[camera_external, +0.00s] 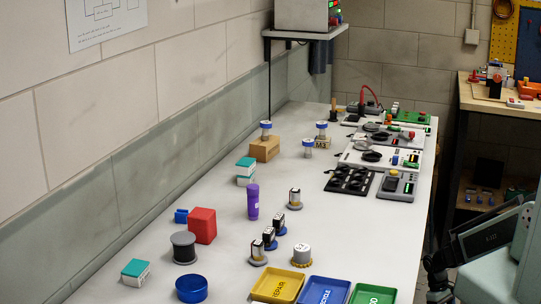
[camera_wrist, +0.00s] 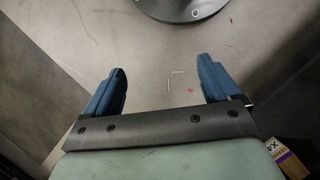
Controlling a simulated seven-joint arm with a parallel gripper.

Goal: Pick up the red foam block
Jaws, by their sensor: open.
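The red foam block (camera_external: 202,225) stands on the white bench in the external view, left of the purple cylinder (camera_external: 253,201) and behind the dark grey spool (camera_external: 184,247). The red block does not show in the wrist view. In the external view, part of my arm is at the lower right edge, well away from the block, and the fingers cannot be made out there.
A blue round dish (camera_external: 191,289) and a teal-and-white box (camera_external: 135,272) are at the near left. Yellow (camera_external: 277,285), blue (camera_external: 325,291) and green (camera_external: 373,294) trays line the near edge. Small motors (camera_external: 270,238) stand mid-bench. A wall bounds the left side.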

